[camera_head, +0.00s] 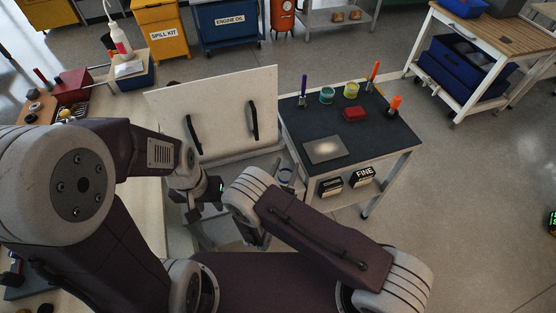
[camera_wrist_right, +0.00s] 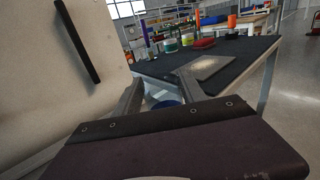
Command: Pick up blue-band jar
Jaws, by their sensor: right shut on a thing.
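The blue-band jar (camera_head: 286,176) is small and pale with a blue ring, beside the dark-topped bench's near left corner. In the right wrist view, only a piece of blue (camera_wrist_right: 166,104) shows between the fingers. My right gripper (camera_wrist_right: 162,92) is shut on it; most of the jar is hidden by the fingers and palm. In the head view my right wrist hides much of this gripper. My left gripper (camera_head: 203,208) is left of the right wrist, apart from the jar; its finger opening is unclear.
A white panel (camera_head: 222,115) with two black handles stands behind my grippers. The dark bench top (camera_head: 305,120) carries a grey plate (camera_head: 326,150), a red item (camera_head: 353,114), teal (camera_head: 327,95) and yellow-green (camera_head: 351,90) containers and upright tools. Open floor lies at right.

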